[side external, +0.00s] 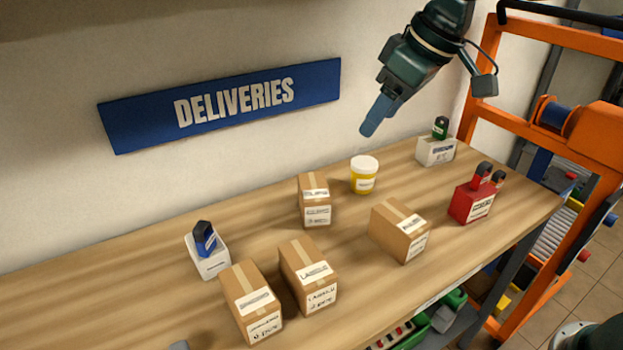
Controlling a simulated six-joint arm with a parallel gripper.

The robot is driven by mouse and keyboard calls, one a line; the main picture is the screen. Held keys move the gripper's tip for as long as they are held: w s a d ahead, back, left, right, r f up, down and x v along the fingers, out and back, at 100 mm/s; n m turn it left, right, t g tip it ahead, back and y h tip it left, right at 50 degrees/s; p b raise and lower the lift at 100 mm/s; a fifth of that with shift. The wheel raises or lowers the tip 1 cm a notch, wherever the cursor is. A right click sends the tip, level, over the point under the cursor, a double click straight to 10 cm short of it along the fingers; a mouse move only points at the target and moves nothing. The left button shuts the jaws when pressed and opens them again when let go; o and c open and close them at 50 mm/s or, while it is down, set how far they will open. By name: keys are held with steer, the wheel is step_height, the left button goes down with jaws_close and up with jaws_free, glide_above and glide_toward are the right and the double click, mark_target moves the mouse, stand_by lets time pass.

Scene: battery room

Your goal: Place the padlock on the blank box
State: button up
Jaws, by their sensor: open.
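My gripper (368,132) hangs in the air at upper centre, its blue fingers pointing down and left, with nothing visible in it. It is above and apart from the table. No padlock can be made out for certain. Small dark-topped items may be padlocks: a blue one (205,238) on a white box (211,264) at left, a green one (440,127) on another white box (436,152) at back right, and red ones (483,172) at a red box (470,204). Several brown cartons, including one at right (392,235), show labels; I cannot tell which box is blank.
A wooden table (130,290) carries everything. A yellow tub with a white lid (364,176) stands below my gripper, near a brown carton (315,206). Two more cartons (247,292) (303,265) stand at front left. A wall with a blue sign (225,105) is behind; an orange frame (580,130) is right.

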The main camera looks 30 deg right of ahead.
steer(key=s+d+f+m+h, duration=0.1)
steer(key=s+d+f+m, duration=0.1)
steer(key=s+d, duration=0.5)
steer(key=s+d+f+m+t+h, duration=0.1)
steer(key=s+d+f+m, duration=0.1)
steer(key=s+d, duration=0.6)
steer(key=s+f, duration=0.1)
steer(key=s, duration=0.6)
steer(key=shift+s+f+m, duration=0.15)
steer(key=shift+m, duration=0.25)
steer(key=shift+d, duration=0.1)
